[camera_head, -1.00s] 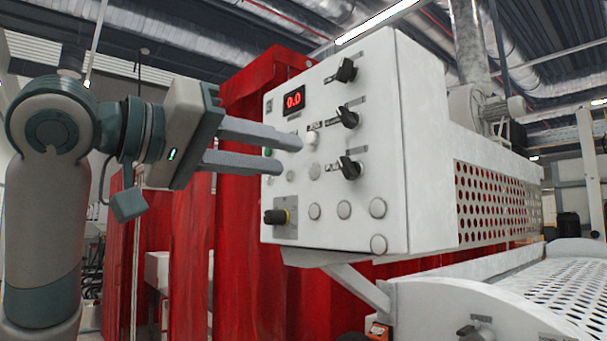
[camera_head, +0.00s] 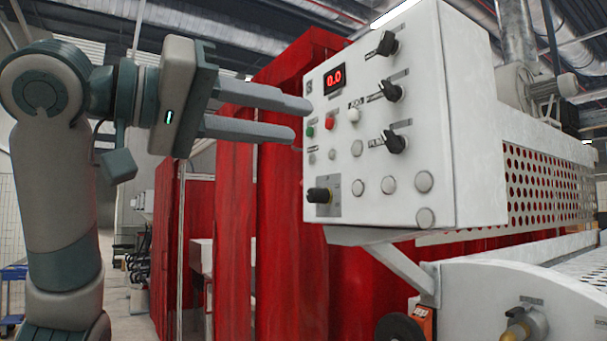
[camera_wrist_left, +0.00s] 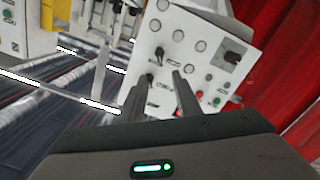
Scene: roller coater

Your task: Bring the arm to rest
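My left gripper (camera_head: 302,119) reaches in from the left in the head view. Its two grey fingers are parallel with a gap between them and nothing in it. The fingertips are just left of the white control box (camera_head: 447,130), and the green and red buttons show clear of them. In the left wrist view the fingers (camera_wrist_left: 157,78) also stand apart, with the control panel (camera_wrist_left: 208,75) beyond them. I cannot tell from the views how far the tips are from the panel. My right gripper is not in view.
The control box carries a red display (camera_head: 335,78), black knobs (camera_head: 391,91) and several buttons. Red curtains (camera_head: 282,230) hang behind the gripper. A perforated white guard (camera_head: 545,185) and a lower white machine body (camera_head: 480,305) are at the right. Open floor shows at lower left.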

